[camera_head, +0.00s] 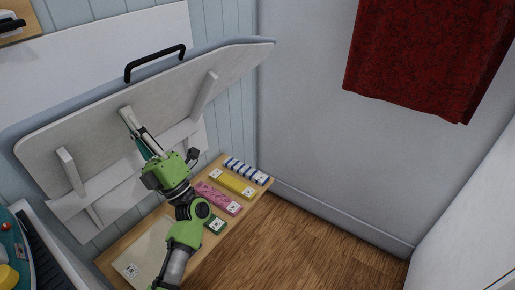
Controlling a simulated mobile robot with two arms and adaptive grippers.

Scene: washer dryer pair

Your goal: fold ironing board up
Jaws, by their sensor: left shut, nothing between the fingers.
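The ironing board (100,112) is a long pale board on the left wall, tilted up steeply with its underside facing me. Two pale brackets show on its underside, one at the left (70,171) and one at the right (204,95). A black handle (155,61) shows just above its upper edge. My left gripper (128,117), on a green arm, is shut and empty, its tips at the middle of the underside. I cannot tell whether the tips press on it. My right gripper is out of view.
Below the board is a wooden shelf (113,254) with several colored boxes, including a yellow one (232,182) and a pink one (218,198). A red cloth (425,55) hangs at upper right. Wooden floor (300,250) at lower right is clear.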

